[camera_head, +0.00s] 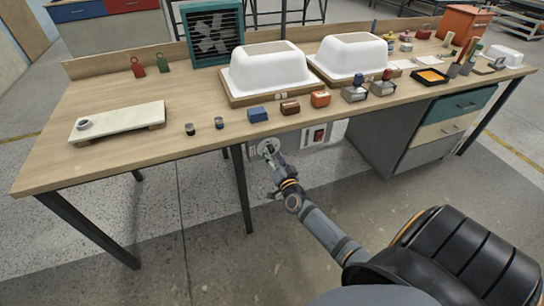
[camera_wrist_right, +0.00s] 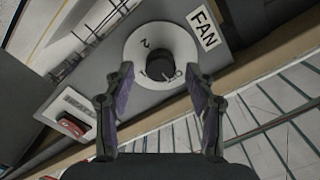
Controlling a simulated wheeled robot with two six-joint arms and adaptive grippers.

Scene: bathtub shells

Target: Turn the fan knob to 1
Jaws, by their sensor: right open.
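In the right wrist view the dark round fan knob (camera_wrist_right: 158,64) sits in the middle of a pale round dial plate (camera_wrist_right: 140,42). A "2" shows at the plate's upper left and a FAN label (camera_wrist_right: 204,29) beside it. The other markings, near the knob's lower edge, are partly hidden, and I cannot surely read the setting. My right gripper (camera_wrist_right: 159,74) is open, with one finger on each side of the knob; contact is not clear. In the head view the right gripper (camera_head: 272,153) is at the dial plate (camera_head: 265,146), below the table's front edge. My left gripper is not in view.
A red switch (camera_wrist_right: 73,124) is on the same panel, and also shows in the head view (camera_head: 319,135). The wooden table (camera_head: 110,110) is above the gripper, with small coloured blocks near its edge. A teal fan (camera_head: 213,35) stands behind two white tub shells (camera_head: 267,68).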

